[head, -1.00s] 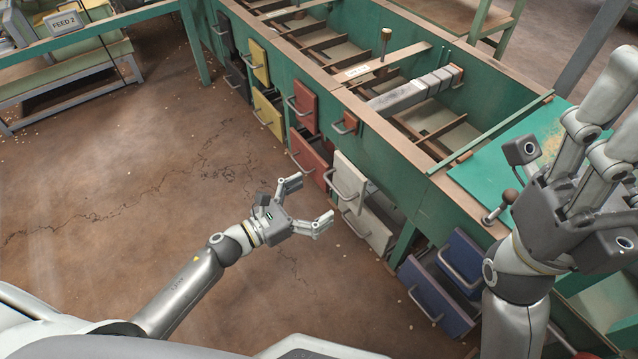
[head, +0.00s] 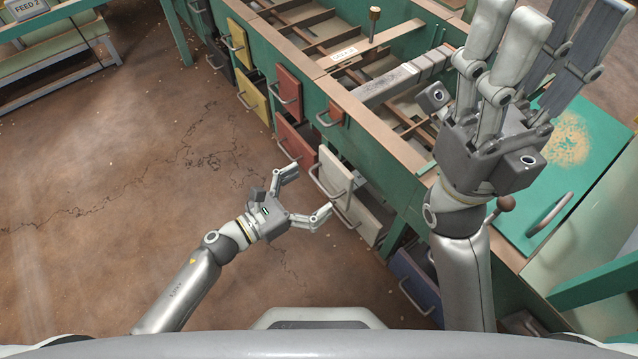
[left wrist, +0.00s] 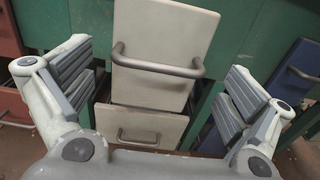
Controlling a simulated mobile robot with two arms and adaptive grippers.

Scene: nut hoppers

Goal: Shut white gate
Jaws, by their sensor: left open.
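A white gate front (head: 333,172) with a grey bar handle stands on the side of the green hopper bench, facing my left gripper. A second white front (head: 362,222) with its own handle is just below it. Both stand out from the bench side. My left gripper (head: 308,194) is open and empty, close in front of these fronts. In the left wrist view, the upper white front (left wrist: 165,35) and its handle (left wrist: 155,65) show between the spread fingers, with the lower front (left wrist: 145,125) underneath. My right gripper (head: 545,60) is raised above the bench, open and empty.
Red fronts (head: 296,143) and a yellow front (head: 252,95) are left of the white ones; a blue front (head: 415,285) is to the right. A green lid (head: 540,195) with a handle lies behind my right arm. The floor on the left is clear.

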